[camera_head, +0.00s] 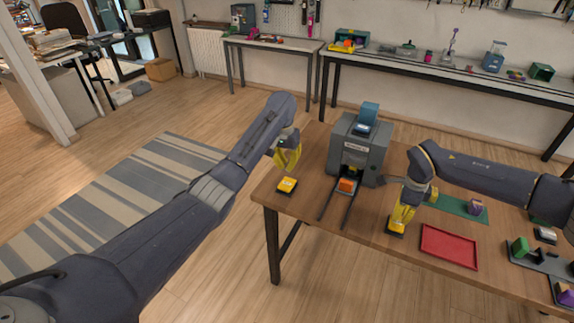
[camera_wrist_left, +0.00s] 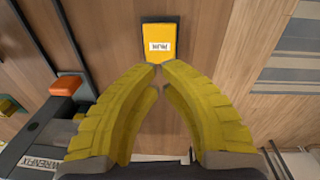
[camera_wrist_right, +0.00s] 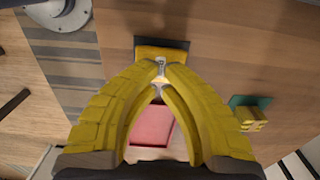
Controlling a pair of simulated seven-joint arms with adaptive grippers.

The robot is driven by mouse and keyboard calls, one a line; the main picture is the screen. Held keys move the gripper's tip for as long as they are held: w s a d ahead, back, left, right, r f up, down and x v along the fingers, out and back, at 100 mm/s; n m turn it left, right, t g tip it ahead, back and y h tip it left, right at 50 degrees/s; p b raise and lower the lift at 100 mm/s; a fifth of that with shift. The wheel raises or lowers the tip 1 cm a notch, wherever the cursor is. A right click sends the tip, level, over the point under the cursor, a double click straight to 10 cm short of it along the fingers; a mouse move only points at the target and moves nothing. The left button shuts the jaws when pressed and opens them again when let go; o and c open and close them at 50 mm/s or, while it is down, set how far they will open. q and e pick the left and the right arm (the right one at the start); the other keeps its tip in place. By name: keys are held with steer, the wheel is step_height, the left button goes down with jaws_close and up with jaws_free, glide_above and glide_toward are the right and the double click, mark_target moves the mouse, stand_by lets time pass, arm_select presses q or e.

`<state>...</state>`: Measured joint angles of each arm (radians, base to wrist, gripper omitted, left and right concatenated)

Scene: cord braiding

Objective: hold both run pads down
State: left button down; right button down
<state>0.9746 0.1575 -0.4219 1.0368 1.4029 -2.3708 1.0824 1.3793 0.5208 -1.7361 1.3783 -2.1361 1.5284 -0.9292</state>
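The left run pad (camera_head: 287,186), a yellow button on a dark base, lies near the table's left edge. In the left wrist view the pad (camera_wrist_left: 158,42) shows its label ahead of the fingertips. My left gripper (camera_head: 289,170) is empty, its yellow fingertips together, a little above the pad. The right run pad (camera_head: 396,230) lies between the machine and the red tray. My right gripper (camera_head: 400,220) is empty with fingertips together, right over this pad; whether it touches is hard to tell. In the right wrist view the fingertips (camera_wrist_right: 158,72) cover part of the pad (camera_wrist_right: 160,50).
A grey machine (camera_head: 358,147) with a blue top part stands between my arms. An orange block (camera_head: 347,186) sits at its front between two dark rails. A red tray (camera_head: 449,247), a green mat (camera_head: 452,207) and several small coloured parts lie to the right.

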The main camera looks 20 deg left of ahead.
mark_target(287, 183)
arm_select(q)
steer(key=shift+s+d+r+m, duration=0.15)
steer(key=shift+s+r+m, duration=0.15)
steer(key=shift+m, duration=0.1)
steer(key=shift+s+f+y, duration=0.1)
steer(key=shift+y, duration=0.2)
steer(key=shift+f, duration=2.7)
steer(key=shift+f, duration=0.1)
steer(key=shift+f, duration=0.65)
steer(key=shift+f, duration=0.9)
arm_select(e)
steer(key=shift+f, duration=0.8)
